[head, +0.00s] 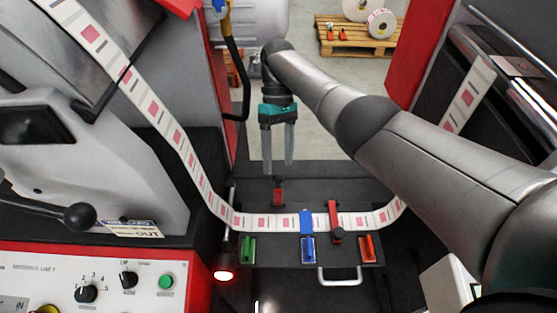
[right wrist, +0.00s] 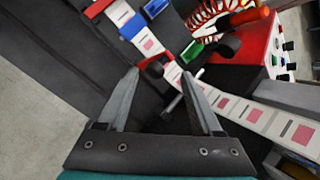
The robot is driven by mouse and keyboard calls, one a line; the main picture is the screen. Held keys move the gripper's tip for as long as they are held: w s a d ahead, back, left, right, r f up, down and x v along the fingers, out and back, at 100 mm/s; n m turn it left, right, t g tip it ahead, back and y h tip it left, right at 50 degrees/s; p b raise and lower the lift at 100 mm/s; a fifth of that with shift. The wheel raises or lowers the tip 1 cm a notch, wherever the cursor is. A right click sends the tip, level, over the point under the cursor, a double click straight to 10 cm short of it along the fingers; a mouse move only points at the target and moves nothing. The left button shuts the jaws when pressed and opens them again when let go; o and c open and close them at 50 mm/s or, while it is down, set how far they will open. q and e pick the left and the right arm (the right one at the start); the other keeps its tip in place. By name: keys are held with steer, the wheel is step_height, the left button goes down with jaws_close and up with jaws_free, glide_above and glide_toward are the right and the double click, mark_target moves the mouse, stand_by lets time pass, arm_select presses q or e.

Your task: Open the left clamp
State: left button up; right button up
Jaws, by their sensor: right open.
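The left clamp (head: 278,192) is a short red piece at the far edge of the dark table, behind the label strip (head: 262,222). It does not lie across the strip. In the right wrist view the red left clamp (right wrist: 147,62) with its dark knob shows just beyond the fingertips, at the strip's edge. The right clamp (head: 335,217) is a red bar with a black knob and lies across the strip. My right gripper (head: 278,167) is open and empty, fingers pointing down above and behind the left clamp; contact cannot be told. My left gripper is out of view.
Green (head: 248,248), blue (head: 308,250) and red (head: 369,248) pieces line the table's front. A blue piece (head: 306,222) crosses the strip. A pallet (head: 350,38) lies far behind.

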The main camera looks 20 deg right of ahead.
step_height(320, 180, up, 15)
steer(key=p, duration=1.1)
steer(key=shift+p, duration=0.35)
steer(key=shift+s+f, duration=0.1)
